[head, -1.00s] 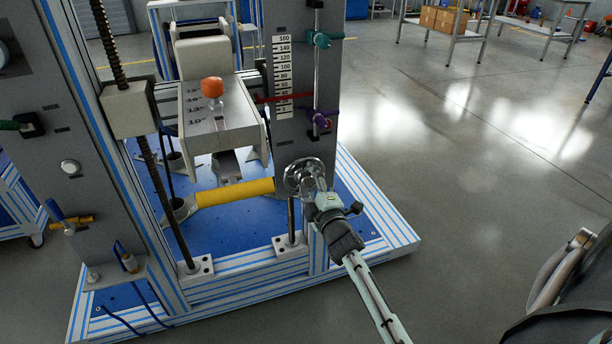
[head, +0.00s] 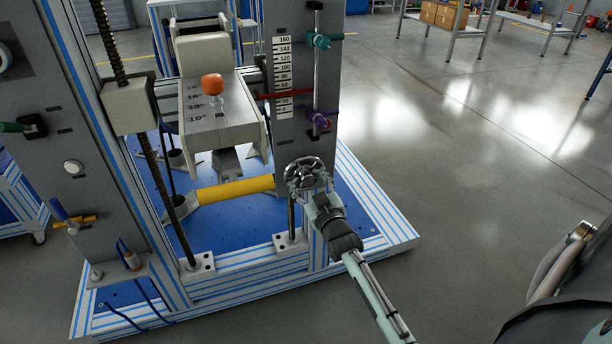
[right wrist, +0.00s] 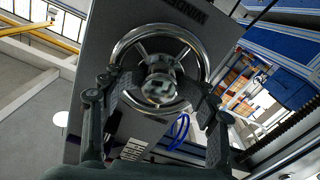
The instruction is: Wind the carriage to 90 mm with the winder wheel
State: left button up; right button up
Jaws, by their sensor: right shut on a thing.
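The chrome winder wheel (head: 305,174) sits low on the grey upright. It shows large in the right wrist view (right wrist: 158,72), with spokes and a round hub. My right gripper (head: 312,186) is shut on it; in the wrist view its fingers (right wrist: 152,98) straddle the hub and lower rim. The beige carriage (head: 225,122) bears an orange knob (head: 212,84) and is joined to a beige block on a threaded screw (head: 128,107). A red pointer (head: 284,94) crosses the white scale (head: 283,75) below the 80 mark; its exact reading is too small to tell. My left gripper is out of view.
Teal (head: 320,41) and purple (head: 320,119) clamps sit on a rod right of the scale. A yellow roller (head: 236,188) lies low across the blue base plate (head: 225,222). Open floor (head: 455,190) lies to the right; benches with boxes (head: 443,19) stand far back.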

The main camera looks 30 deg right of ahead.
jog(key=o, duration=0.9)
jog(key=shift+w+a, duration=0.1)
jog(key=shift+c, duration=0.2)
jog(key=shift+v, duration=2.85)
